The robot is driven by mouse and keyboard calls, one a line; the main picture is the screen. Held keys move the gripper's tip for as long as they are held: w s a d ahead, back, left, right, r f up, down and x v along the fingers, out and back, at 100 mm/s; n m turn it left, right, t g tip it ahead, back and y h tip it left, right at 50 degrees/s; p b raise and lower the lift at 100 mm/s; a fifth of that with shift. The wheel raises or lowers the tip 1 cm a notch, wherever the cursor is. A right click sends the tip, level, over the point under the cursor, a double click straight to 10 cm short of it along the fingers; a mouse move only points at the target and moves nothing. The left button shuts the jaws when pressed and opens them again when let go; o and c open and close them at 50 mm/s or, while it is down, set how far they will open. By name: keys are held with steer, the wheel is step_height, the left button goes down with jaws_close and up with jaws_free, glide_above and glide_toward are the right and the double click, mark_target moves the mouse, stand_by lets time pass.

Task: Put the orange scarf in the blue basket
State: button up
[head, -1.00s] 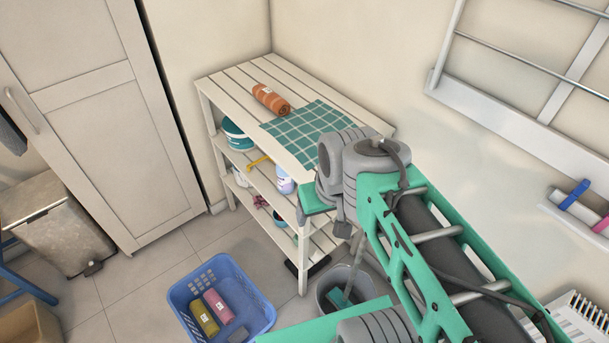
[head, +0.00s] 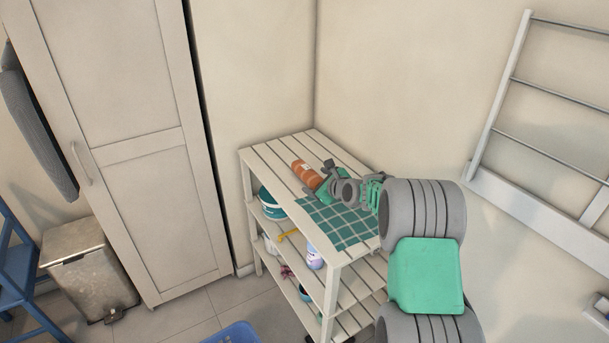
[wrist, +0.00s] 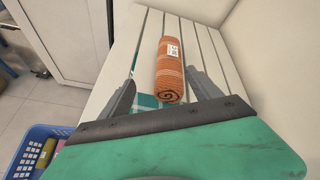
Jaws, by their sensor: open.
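The orange scarf (head: 307,174) is a rolled bundle with a white label. It lies on the slatted top of a white shelf unit (head: 270,153). In the wrist view the scarf (wrist: 169,72) lies ahead, with its near end between the two fingers. My gripper (wrist: 163,88) is open, one grey finger on each side of the roll. In the head view my gripper (head: 325,177) is beside the scarf and hides part of it. The blue basket (head: 235,334) shows only its rim at the bottom edge. The wrist view shows the basket (wrist: 30,148) at lower left, with rolled items inside.
A green checked cloth (head: 338,224) lies on the shelf top near my arm. Lower shelves hold a teal tub (head: 271,205) and bottles. Walls close in behind and right. A tall cabinet (head: 120,150) and a metal bin (head: 85,272) stand left.

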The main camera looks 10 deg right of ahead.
mark_target(315, 180)
steer(key=w+f+m, duration=0.1)
steer(key=w+d+f+m+t, duration=0.1)
steer(key=m, duration=0.1)
steer(key=shift+w+d+f, duration=0.1)
steer(key=shift+w+d, duration=0.2)
steer(key=shift+w, duration=0.05)
steer(key=shift+w+a+f+p, duration=0.25)
steer(key=shift+w+a+p, duration=0.1)
steer(key=shift+w+a, duration=0.55)
steer(key=x, duration=0.2)
steer(key=p+x, duration=0.1)
steer(key=x, duration=0.1)
steer(key=shift+w+d+f, duration=0.15)
steer(key=shift+d+f, duration=0.05)
steer(key=shift+f, duration=0.05)
steer(key=shift+w+d+f, duration=0.15)
steer(key=shift+w+f, duration=0.15)
steer(key=shift+w, duration=0.2)
steer(key=shift+s+a+r, duration=0.1)
steer(key=shift+a, duration=0.15)
steer(key=shift+c, duration=1.5)
steer(key=c, duration=0.9)
steer(key=shift+c, duration=1)
steer(key=shift+r, duration=0.1)
